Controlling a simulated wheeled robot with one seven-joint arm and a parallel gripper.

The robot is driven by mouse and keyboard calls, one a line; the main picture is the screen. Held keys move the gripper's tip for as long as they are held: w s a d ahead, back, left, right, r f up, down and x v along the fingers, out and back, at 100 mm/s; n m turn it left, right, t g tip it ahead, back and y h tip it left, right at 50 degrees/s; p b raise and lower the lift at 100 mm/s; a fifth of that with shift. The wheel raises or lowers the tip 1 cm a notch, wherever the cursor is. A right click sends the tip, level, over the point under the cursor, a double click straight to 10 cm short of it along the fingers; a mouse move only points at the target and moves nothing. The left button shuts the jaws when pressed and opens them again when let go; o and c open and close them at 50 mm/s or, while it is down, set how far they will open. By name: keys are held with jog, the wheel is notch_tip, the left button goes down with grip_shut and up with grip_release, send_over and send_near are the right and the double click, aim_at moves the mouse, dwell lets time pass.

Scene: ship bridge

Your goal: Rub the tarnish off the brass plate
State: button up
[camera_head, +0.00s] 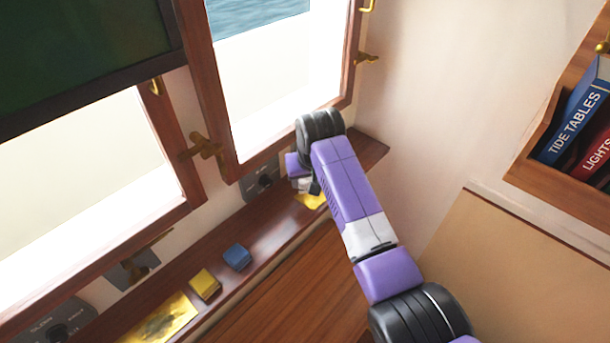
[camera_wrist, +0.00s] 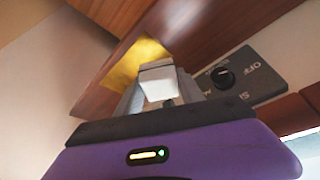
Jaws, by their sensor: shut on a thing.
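A brass plate with dark tarnish patches (camera_head: 160,322) lies on the wooden ledge at the bottom left of the head view. My gripper (camera_head: 304,190) is at the ledge's far right end, well away from that plate. It is shut on a small white block, which shows between the grey fingers in the wrist view (camera_wrist: 157,80). A flat, shiny yellow piece (camera_head: 312,200) lies on the ledge beside my gripper; it also shows in the wrist view (camera_wrist: 138,62). I cannot tell whether it is a second plate or a cloth, or whether the block touches it.
A yellow block (camera_head: 205,284) and a blue block (camera_head: 237,257) sit on the ledge between the tarnished plate and my gripper. Dark switch panels (camera_head: 262,180) line the wall behind the ledge. Brass window latches (camera_head: 203,146) stick out above. A bookshelf (camera_head: 555,190) hangs at right.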

jog(key=shift+r, duration=0.95)
